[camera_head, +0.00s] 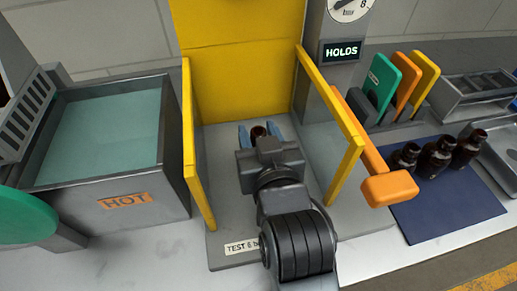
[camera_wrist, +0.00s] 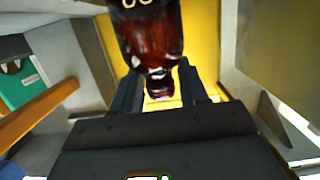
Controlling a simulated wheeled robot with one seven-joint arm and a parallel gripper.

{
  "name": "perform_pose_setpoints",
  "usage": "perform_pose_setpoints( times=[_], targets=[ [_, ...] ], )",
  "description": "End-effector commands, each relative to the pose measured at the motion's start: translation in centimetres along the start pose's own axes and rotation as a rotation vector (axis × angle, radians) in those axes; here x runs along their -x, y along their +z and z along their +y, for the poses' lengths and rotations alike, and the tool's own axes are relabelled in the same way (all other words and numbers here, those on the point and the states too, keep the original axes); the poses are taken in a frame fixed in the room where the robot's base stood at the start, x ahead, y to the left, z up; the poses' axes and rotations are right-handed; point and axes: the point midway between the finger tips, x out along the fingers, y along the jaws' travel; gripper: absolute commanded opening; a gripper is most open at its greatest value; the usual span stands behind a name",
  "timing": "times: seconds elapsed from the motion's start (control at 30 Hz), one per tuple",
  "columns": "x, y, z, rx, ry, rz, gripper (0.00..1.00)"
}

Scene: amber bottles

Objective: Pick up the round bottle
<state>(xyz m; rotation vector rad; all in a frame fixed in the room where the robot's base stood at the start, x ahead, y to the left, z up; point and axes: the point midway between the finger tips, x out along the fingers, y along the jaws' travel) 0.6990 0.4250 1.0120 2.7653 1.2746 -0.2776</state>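A glossy brown-red amber bottle (camera_wrist: 152,35) with a rounded body fills the top middle of the wrist view, which looks upside down. Its narrow neck and cap lie between my fingers, and its base is cut off by the frame. My gripper (camera_wrist: 160,75) looks closed on the bottle near its shoulder, though small gaps show beside the narrower neck. In the head view my gripper (camera_head: 259,131) reaches between two yellow posts, with only a dark spot of the bottle (camera_head: 258,131) showing between the bluish fingertips. My own wrist hides the rest of the bottle.
Yellow posts (camera_head: 190,150) (camera_head: 346,170) flank my arm closely, before a yellow back panel (camera_head: 235,60). An orange handle (camera_head: 388,188) juts out at right. Several amber bottles (camera_head: 436,158) stand on a blue mat (camera_head: 440,208).

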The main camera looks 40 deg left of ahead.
Motion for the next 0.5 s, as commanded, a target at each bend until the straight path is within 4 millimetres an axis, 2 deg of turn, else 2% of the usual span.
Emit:
perform_pose_setpoints(
  times=[0.07,0.4,0.5],
  targets=[
    [0.01,0.0,0.0,0.0,0.0,0.0,0.35],
    [0.02,0.0,0.01,0.0,0.0,0.0,0.03],
    [0.02,-0.04,0.01,0.0,0.0,0.001,0.01]
  ],
)
